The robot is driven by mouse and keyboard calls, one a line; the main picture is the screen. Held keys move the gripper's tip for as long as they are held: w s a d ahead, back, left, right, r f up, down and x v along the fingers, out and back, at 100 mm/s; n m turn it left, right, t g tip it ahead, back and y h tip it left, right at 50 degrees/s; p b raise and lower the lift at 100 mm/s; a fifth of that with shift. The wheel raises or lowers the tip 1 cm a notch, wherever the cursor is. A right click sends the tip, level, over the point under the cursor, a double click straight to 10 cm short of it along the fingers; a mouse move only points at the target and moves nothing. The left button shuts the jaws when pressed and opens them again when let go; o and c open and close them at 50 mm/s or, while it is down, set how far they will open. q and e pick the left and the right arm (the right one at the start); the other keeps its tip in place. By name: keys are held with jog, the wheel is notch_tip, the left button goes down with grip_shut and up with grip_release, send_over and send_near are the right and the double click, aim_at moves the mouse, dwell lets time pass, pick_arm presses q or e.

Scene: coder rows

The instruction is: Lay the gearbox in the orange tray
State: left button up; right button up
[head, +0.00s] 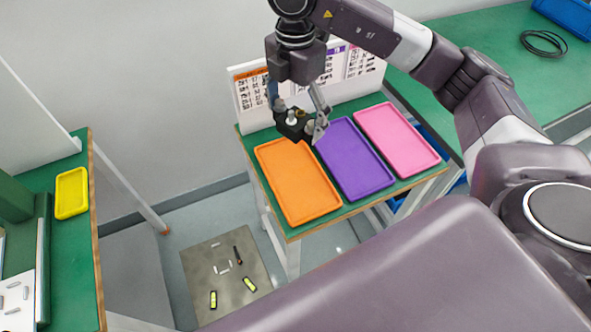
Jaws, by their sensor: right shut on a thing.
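My right gripper (299,118) hangs above the back end of the orange tray and is shut on a small black gearbox (290,128) with lighter metal parts. The gearbox appears to be held above the tray, though the exact gap is hard to tell. The orange tray (299,183) is empty and lies on the green table, leftmost of three trays. My left gripper is not in the head view.
An empty purple tray (355,160) and an empty pink tray (398,140) lie to the right of the orange one. A white label board (252,97) stands behind the trays. A yellow tray (71,193) is on the left bench. A mat (200,262) with small items lies on the floor.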

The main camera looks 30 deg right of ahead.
notch_tip(320, 180, down, 18)
jog(key=p, duration=0.3)
jog(key=shift+f, duration=0.1)
jog(key=shift+f, duration=0.1)
jog(key=o, duration=1)
jog(key=shift+f, duration=0.1)
jog(key=o, duration=0.5)
jog(key=shift+c, duration=0.2)
